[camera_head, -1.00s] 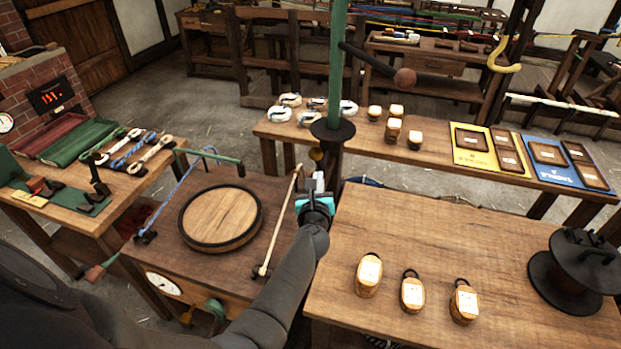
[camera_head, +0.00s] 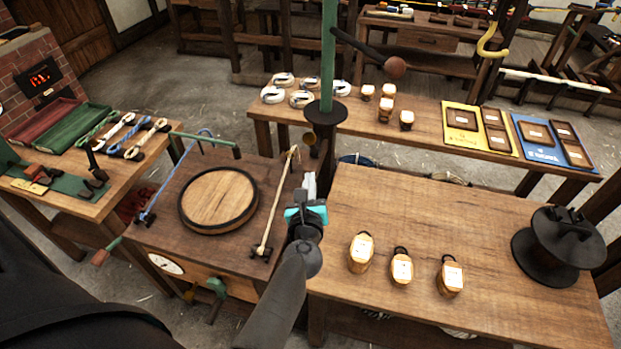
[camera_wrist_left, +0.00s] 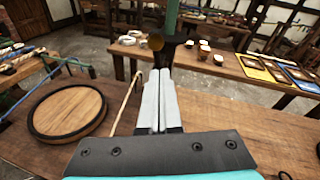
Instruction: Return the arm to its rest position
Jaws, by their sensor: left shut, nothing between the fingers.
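My left gripper (camera_head: 309,186) points away from me over the gap between the dark bench and the right-hand table in the head view. In the left wrist view its two pale fingers (camera_wrist_left: 159,100) lie together with nothing between them. The gripper is apart from the round wooden lid (camera_head: 219,200), which lies on the dark bench to its left. A rope-wrapped stick (camera_head: 270,205) leans close by on the gripper's left. My right gripper is not in view.
A green post (camera_head: 328,60) with a dark collar stands just beyond the gripper. Several wooden blocks and a black reel (camera_head: 560,245) stand on the right table (camera_head: 440,215). The back bench holds white coils, blocks and yellow and blue boards.

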